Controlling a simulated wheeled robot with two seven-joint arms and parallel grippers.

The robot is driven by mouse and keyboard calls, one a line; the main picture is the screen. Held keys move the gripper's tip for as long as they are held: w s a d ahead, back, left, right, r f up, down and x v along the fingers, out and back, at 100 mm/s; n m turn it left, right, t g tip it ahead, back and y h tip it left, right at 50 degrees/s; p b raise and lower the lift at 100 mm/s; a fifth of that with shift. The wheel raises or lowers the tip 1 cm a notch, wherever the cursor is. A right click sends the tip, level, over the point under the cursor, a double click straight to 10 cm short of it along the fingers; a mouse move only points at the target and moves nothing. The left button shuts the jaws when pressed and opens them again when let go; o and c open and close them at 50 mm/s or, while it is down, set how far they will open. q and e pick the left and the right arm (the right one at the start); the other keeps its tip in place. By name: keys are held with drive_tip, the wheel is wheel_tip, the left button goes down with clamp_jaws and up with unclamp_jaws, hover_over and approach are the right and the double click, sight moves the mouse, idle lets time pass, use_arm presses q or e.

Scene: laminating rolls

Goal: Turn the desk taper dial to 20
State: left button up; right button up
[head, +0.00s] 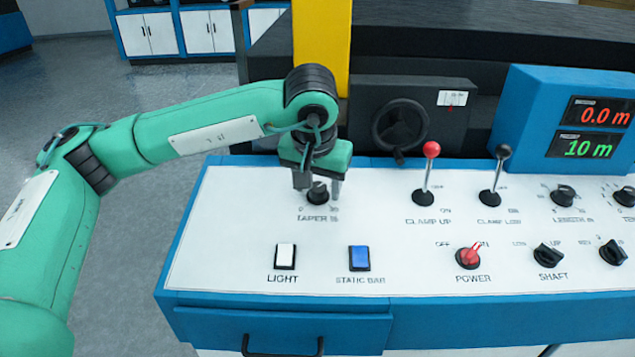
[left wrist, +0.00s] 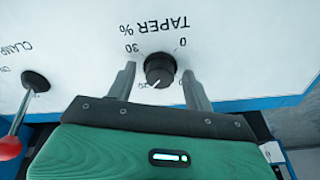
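The taper dial (head: 318,192) is a black round knob on the white desk panel, labelled TAPER %. In the left wrist view the dial (left wrist: 159,68) appears upside down, with 0 and 30 readable above it. Its white pointer mark points to the lower left of that picture, by a number partly hidden near the finger. My left gripper (head: 318,186) points down over the dial. In the left wrist view its two fingers (left wrist: 160,88) stand apart, one on each side of the knob, with gaps visible. My right gripper is out of view.
To the right are the red-knobbed clamp lever (head: 431,165), a black-knobbed lever (head: 498,170) and the power switch (head: 469,256). The light switch (head: 285,256) and blue static bar switch (head: 359,258) sit in front. A yellow post (head: 321,40) stands behind.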

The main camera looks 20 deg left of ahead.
use_arm(q)
drive_tip(key=shift+r, duration=0.1)
drive_tip(key=v, duration=1.3)
drive_tip(key=shift+r, duration=0.3)
drive_tip(key=shift+s, duration=0.1)
